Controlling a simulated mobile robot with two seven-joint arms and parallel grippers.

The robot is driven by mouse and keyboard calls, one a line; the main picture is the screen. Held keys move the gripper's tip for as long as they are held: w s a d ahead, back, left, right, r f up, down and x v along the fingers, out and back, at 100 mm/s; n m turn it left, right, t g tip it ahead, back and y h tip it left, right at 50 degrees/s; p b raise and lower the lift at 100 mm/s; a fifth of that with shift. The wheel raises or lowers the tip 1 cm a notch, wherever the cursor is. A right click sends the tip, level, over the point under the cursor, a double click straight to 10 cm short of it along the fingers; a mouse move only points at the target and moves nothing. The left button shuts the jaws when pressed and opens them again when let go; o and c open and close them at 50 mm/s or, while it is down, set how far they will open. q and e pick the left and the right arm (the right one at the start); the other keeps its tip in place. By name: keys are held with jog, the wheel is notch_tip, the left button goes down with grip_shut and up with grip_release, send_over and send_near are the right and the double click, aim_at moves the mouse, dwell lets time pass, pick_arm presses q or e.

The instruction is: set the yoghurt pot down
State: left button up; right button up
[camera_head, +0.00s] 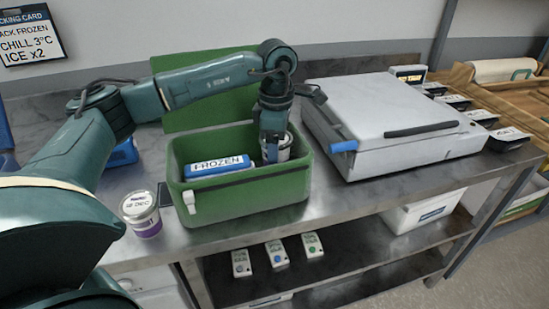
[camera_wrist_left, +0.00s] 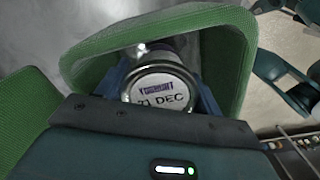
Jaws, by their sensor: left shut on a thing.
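The yoghurt pot (camera_head: 277,150) is a small tub inside the right part of the green box (camera_head: 245,203). In the left wrist view its pale lid (camera_wrist_left: 160,90) shows printing that ends in "DEC". My left gripper (camera_head: 272,135) reaches down into the box and is shut on this pot, with a finger on either side of the lid. The pot looks upright in the head view. The box wall hides its base, so I cannot tell whether it touches the bottom. My right gripper is not in view.
A blue pack marked FROZEN (camera_head: 217,166) lies in the box's left part. The box's green lid (camera_head: 210,95) stands open behind. Another tub (camera_head: 141,214) stands left of the box on the steel bench (camera_head: 345,200). A large grey-white case (camera_head: 385,115) stands to the right.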

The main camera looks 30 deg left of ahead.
pick_arm(q)
notch_tip(320, 180, down, 3)
jog(key=shift+f, duration=0.15)
jog(key=shift+f, duration=0.2)
jog(key=o, duration=1.1)
jog(key=shift+c, duration=0.2)
jog(key=shift+r, duration=0.1)
jog(key=shift+r, duration=0.6)
notch_tip(320, 180, up, 11)
jog(key=shift+r+b, duration=0.1)
jog(key=shift+b, duration=0.25)
